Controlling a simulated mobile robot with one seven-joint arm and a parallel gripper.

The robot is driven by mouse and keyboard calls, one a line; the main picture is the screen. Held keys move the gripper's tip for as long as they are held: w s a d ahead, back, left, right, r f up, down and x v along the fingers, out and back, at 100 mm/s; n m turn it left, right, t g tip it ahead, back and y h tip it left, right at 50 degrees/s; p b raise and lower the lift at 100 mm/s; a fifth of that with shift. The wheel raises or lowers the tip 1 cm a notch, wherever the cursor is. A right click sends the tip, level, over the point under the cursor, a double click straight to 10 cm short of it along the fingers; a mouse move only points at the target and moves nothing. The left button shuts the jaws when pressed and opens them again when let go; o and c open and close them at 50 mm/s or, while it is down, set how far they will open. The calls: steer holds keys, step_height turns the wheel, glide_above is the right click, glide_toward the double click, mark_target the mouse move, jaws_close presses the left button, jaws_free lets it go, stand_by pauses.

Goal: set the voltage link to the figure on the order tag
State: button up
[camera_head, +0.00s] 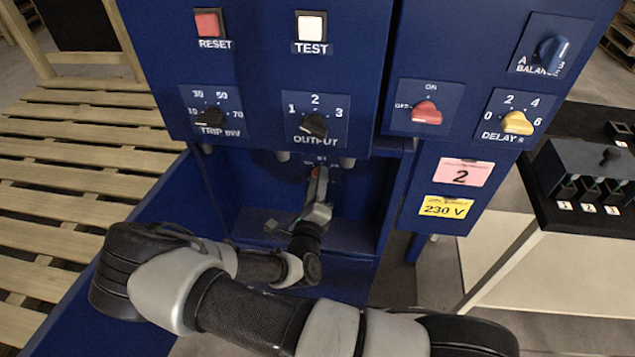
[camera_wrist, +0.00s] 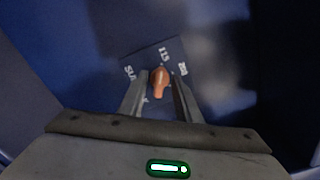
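Which figure the knob points at is not clear. In the head view, a bit of the red knob (camera_head: 316,172) shows at the back of the recess, mostly hidden by my gripper (camera_head: 318,185). In the wrist view my gripper (camera_wrist: 159,80) is open, one finger on each side of the knob, with a narrow gap seeming to show at each side. The yellow order tag (camera_head: 446,207) reads 230 V.
A pink tag (camera_head: 461,172) reading 2 is above the yellow one. The recess walls enclose my gripper closely.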

steer(key=shift+w, duration=0.15)
steer(key=c, duration=0.7)
steer(key=shift+o, duration=0.2)
